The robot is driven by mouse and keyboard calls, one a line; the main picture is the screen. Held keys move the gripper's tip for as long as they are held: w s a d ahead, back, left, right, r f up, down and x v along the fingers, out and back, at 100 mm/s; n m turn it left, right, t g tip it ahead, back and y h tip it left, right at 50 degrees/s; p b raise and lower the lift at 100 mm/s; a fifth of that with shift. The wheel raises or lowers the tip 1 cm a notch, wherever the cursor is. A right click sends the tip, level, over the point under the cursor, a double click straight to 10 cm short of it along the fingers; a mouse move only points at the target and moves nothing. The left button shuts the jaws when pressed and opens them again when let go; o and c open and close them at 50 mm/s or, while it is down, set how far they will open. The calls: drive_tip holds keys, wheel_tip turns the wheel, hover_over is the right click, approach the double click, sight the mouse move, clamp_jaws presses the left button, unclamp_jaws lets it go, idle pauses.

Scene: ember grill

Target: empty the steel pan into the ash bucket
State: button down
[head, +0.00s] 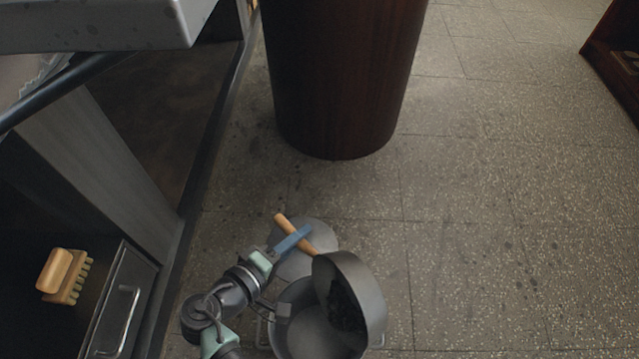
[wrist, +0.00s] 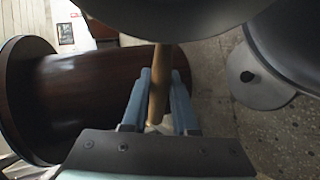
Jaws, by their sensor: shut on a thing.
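My gripper (head: 293,240) is shut on the wooden handle (head: 281,220) of the steel pan (head: 362,282). The wrist view shows the handle (wrist: 158,88) between the blue fingers (wrist: 159,100), with the pan's underside (wrist: 185,18) along the top. The pan is tipped steeply on its side over the open ash bucket (head: 290,330), which stands on the floor. Dark, lumpy contents (head: 344,305) show inside the pan. The pan hides part of the bucket's mouth. The visible bucket interior looks grey, and I cannot tell whether anything lies in it.
A round grey lid (head: 322,236) lies on the floor behind the bucket; its dark knob shows in the wrist view (wrist: 247,76). A large dark wooden barrel (head: 342,80) stands beyond. A cabinet with a brush (head: 65,276) is at left. Floor (head: 480,230) at right is clear.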

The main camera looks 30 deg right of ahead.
drive_tip(key=shift+w+a+n+h+b, duration=0.1)
drive_tip(key=shift+a+n+h+b, duration=0.3)
drive_tip(key=shift+a+h+b, duration=1.3)
idle(0.5)
drive_tip(key=shift+a+f+n+t+h+b, duration=0.4)
drive_tip(key=shift+a+n+t+h+b, duration=0.5)
drive_tip(key=shift+b, duration=1.7)
